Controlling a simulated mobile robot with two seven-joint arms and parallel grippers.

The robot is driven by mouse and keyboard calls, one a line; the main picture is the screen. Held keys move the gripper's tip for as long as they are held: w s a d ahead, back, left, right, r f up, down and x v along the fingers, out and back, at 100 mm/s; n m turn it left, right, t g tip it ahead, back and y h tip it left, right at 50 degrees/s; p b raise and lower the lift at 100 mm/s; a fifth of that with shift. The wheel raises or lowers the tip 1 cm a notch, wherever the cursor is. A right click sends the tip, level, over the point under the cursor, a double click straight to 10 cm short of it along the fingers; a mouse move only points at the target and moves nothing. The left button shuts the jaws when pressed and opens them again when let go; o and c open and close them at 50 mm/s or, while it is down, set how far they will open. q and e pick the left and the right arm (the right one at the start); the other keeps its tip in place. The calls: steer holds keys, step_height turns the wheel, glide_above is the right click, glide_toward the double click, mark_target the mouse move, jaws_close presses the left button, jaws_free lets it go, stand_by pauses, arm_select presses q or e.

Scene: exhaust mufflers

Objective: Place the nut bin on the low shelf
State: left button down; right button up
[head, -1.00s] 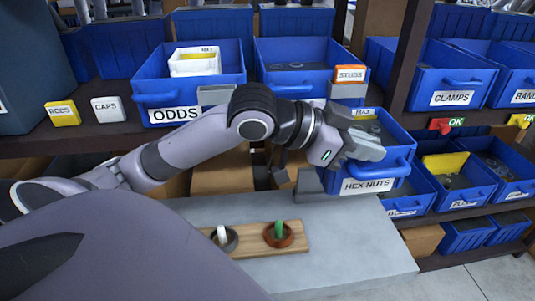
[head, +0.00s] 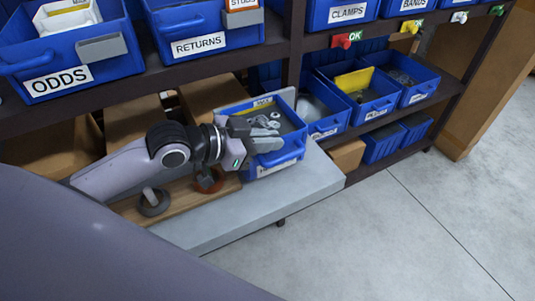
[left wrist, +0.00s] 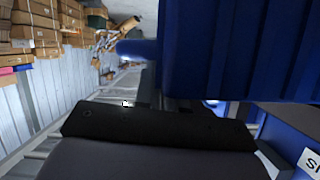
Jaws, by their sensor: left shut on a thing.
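The nut bin (head: 292,145) is a blue open bin with a white label at its front and nuts showing inside. In the head view it is at the right end of the grey cart top, left of the bins on the low shelf (head: 384,124). It looks roughly level; I cannot tell if it touches a surface. In the left wrist view a large blue wall (left wrist: 235,50), apparently the bin, fills the upper right. My right gripper is not in view.
Blue bins (head: 358,92) and a cardboard box (head: 346,156) stand right of the nut bin. The upper shelf carries the ODDS bin (head: 75,60) and RETURNS bin (head: 205,38). A wooden board (head: 128,210) lies on the grey cart top (head: 230,222). Floor is clear at the right.

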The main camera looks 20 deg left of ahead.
mark_target(267, 170)
arm_select(q)
step_height(267, 170, down, 4)
steer(key=shift+f, duration=0.1)
steer(key=c, duration=1.6)
jaws_free()
steer(key=shift+f, duration=0.1)
steer(key=shift+c, duration=0.2)
steer(key=o, duration=0.4)
